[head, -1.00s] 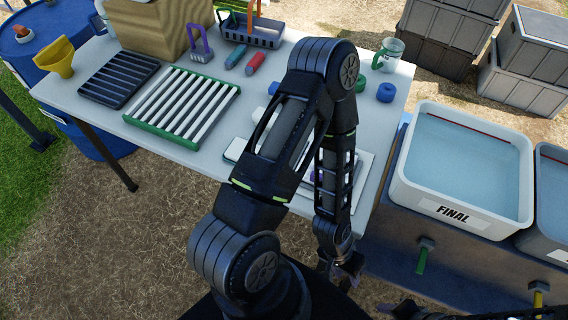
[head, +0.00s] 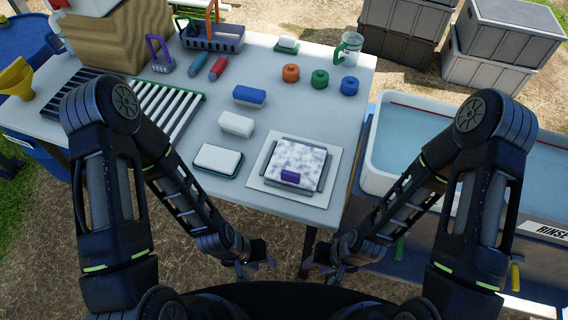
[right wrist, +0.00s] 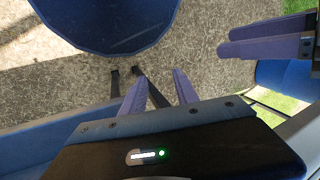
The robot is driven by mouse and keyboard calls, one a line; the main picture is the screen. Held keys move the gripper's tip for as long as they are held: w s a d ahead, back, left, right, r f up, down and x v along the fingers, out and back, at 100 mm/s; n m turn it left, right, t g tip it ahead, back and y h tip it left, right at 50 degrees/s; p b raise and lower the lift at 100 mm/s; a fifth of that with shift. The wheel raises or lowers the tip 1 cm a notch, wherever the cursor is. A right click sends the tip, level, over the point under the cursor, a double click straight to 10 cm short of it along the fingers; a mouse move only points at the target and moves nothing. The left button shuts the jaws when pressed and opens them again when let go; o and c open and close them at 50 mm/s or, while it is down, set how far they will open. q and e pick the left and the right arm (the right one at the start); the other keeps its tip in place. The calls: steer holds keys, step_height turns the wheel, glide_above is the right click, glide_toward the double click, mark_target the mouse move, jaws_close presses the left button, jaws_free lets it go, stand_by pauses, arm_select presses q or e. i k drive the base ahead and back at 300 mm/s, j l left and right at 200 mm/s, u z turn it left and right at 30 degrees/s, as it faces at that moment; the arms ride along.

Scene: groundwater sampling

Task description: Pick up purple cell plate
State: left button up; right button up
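A square plate with a speckled white-and-grey top (head: 297,156) and a purple tab (head: 290,176) on its near edge is the likely purple cell plate. It lies in a grey holder on a white square mat (head: 325,190) at the table's near right corner, in the head view. My left gripper (head: 254,264) is open and empty, below the near table edge and left of the mat. My right gripper (head: 324,270) is open and empty, below the edge and slightly right of the plate. Its separated fingers (right wrist: 158,92) show in the right wrist view. Neither touches the plate.
White (head: 236,124) and blue (head: 249,96) blocks and a white pad (head: 217,159) lie left of the plate. Orange (head: 291,73), green (head: 320,78) and blue (head: 350,86) round pieces sit behind it. A water tub (head: 375,178) stands right of the table.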

mark_target(292, 163)
steer(key=k+j, duration=0.1)
steer(key=j, duration=0.25)
steer(key=k+j, duration=0.15)
steer(key=j, duration=0.2)
steer(key=k+j+u, duration=0.1)
steer(key=j, duration=0.3)
steer(key=k+j, duration=0.1)
steer(key=j, duration=0.25)
